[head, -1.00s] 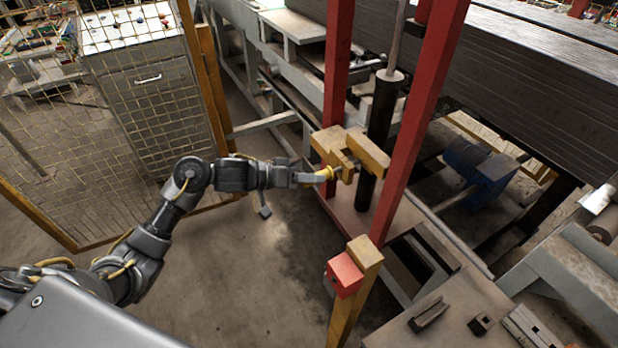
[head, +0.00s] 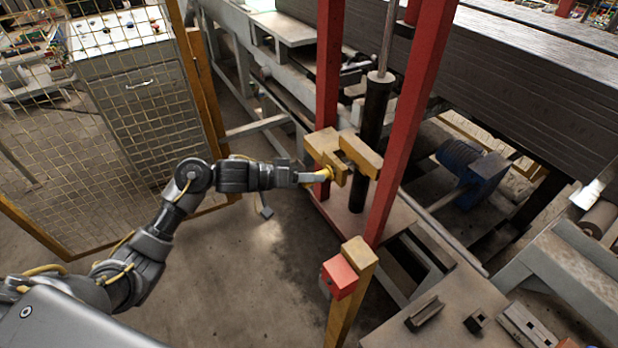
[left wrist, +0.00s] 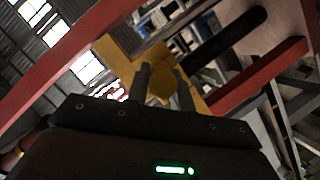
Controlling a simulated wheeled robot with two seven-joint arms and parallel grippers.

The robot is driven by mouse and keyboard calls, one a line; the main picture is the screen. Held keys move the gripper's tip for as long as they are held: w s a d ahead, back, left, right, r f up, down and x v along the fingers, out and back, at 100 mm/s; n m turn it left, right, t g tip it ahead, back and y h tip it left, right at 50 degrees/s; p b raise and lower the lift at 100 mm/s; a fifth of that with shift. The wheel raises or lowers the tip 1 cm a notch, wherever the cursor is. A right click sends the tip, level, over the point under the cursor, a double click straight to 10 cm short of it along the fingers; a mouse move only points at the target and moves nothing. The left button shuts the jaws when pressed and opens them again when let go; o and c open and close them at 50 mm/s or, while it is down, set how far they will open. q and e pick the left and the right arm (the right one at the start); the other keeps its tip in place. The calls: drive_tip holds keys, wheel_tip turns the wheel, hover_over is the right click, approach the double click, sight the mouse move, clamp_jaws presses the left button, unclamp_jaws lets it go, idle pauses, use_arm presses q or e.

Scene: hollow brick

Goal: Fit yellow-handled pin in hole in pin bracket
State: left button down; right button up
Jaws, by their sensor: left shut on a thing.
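My left gripper (head: 318,178) is shut on the yellow-handled pin (head: 327,174). The pin's round yellow handle also shows between the two fingers in the left wrist view (left wrist: 160,85). The pin bracket (head: 324,147) is a yellow block-like fitting between the red posts, and it fills the background behind the handle in the left wrist view (left wrist: 118,58). The handle is close against the bracket's near left side. The pin's shaft is hidden, and I cannot tell how far it is in the hole. My right gripper is not in view.
Red posts (head: 398,125) stand on both sides of the bracket, with a dark cylinder (head: 373,118) behind it. A yellow post with a red box (head: 339,277) stands nearer. A mesh fence (head: 130,120) is at the left. Open floor lies below my left arm.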

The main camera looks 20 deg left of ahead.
use_arm(q)
drive_tip(key=shift+w+d+r, duration=0.1)
drive_tip(key=shift+w+d, duration=0.2)
drive_tip(key=c, duration=1.1)
unclamp_jaws()
drive_tip(key=shift+s+a, duration=0.1)
drive_tip(key=shift+s+a, duration=0.15)
drive_tip(key=shift+a, duration=0.2)
drive_tip(key=shift+b+v, duration=1.15)
drive_tip(key=shift+v, duration=3.85)
